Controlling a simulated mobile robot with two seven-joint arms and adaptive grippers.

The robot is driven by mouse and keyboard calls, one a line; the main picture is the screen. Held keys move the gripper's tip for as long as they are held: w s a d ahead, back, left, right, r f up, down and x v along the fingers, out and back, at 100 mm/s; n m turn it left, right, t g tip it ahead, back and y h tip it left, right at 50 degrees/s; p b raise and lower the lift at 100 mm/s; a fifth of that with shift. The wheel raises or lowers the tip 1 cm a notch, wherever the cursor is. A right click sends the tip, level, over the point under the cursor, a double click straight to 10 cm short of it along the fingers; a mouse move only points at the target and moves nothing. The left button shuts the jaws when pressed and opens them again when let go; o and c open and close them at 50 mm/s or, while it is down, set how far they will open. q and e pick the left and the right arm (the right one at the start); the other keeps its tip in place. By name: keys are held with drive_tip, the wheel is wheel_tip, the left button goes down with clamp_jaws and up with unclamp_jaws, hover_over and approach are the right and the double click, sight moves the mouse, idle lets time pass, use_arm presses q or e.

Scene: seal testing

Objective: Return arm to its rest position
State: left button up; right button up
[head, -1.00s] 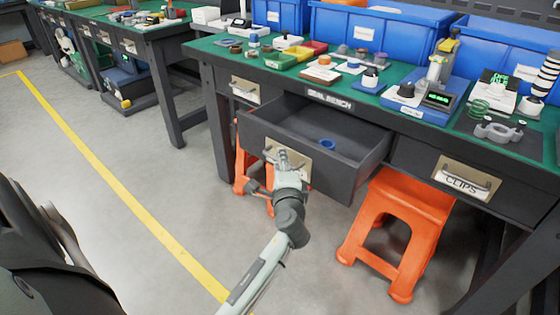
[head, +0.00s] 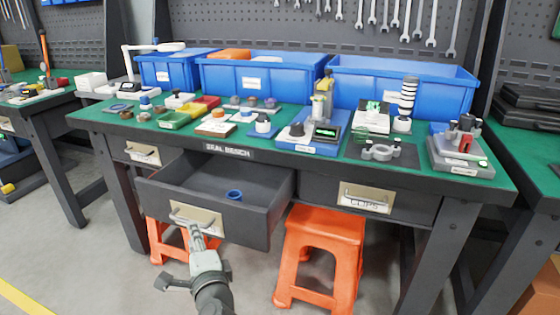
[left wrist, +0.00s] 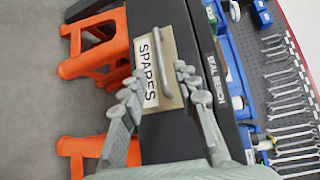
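My left gripper (head: 186,258) is in front of the open drawer (head: 262,223), just below its handle (head: 184,217). In the left wrist view its two fingers (left wrist: 157,92) are spread apart with nothing between them. The drawer handle (left wrist: 158,70) and a label reading SPARES (left wrist: 147,66) lie just beyond the fingertips. I cannot tell whether a finger touches the drawer front. A blue ring (head: 234,195) lies inside the drawer. My right gripper is not in view.
Orange stools (head: 322,250) stand under the bench. A shut drawer labelled CLIPS (head: 365,200) is to the right. The green bench top (head: 440,172) holds trays, devices and blue bins (head: 262,85). Open floor (head: 75,262) lies to the left.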

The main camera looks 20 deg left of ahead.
use_arm(q)
drive_tip(key=s+f+n+g+h, duration=0.2)
drive_tip(key=s+f+n, duration=0.15)
drive_tip(key=f, duration=0.55)
drive_tip(key=s+f+n+g+h, duration=0.25)
drive_tip(key=s+f, duration=0.25)
drive_tip(key=f, duration=0.4)
drive_tip(key=s+d+f+n+g+h, duration=0.3)
drive_tip(key=s+d+f+g+h, duration=0.1)
drive_tip(key=s+f, duration=0.6)
drive_tip(key=shift+s+d+n+g+h, duration=0.35)
drive_tip(key=shift+s+d+n+h, duration=0.1)
drive_tip(key=shift+s+d, duration=0.4)
drive_tip(key=shift+s+a, duration=0.1)
drive_tip(key=shift+a, duration=0.05)
